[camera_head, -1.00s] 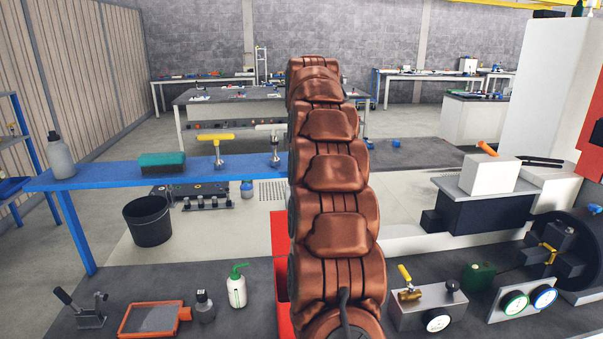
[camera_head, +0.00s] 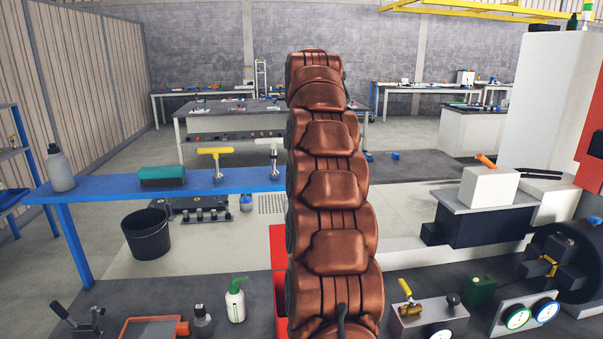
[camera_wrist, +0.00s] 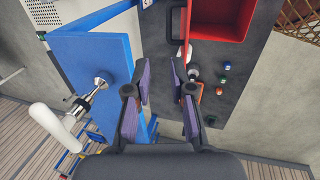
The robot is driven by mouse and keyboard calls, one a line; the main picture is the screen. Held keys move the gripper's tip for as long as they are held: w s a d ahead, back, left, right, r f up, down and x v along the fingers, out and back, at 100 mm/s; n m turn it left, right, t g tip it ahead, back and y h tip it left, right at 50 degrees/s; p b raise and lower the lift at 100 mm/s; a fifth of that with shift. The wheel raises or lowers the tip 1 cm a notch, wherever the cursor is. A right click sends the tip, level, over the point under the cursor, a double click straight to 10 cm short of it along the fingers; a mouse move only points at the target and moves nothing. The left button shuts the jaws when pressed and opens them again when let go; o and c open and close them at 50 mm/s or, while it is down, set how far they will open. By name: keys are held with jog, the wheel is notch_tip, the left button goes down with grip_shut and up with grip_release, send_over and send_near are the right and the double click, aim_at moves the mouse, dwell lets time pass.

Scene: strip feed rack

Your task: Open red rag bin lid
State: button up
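The red rag bin (camera_head: 279,321) stands on the dark bench, partly hidden behind my arm in the head view. A red panel (camera_head: 278,247) stands upright at its back, with a darker red hollow in front, so the lid looks raised. In the wrist view the red bin (camera_wrist: 221,22) is at the top, and I see into its hollow. A thin red edge runs along its left side; I cannot tell if that is the lid. My gripper (camera_wrist: 162,80) is open and empty, its two dark fingers apart, below the bin in the picture. The head view does not show it.
A blue shelf (camera_head: 110,189) carries a grey bottle (camera_head: 60,170), a green brush (camera_head: 161,176) and a yellow-handled tool (camera_head: 216,160). A white bottle with a green top (camera_head: 236,303) stands left of the bin. A valve block (camera_head: 428,319) sits to the right.

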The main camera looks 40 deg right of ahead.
jog(key=s+a, duration=0.6)
jog(key=s, duration=0.3)
jog(key=shift+a, duration=0.35)
dwell(0.4)
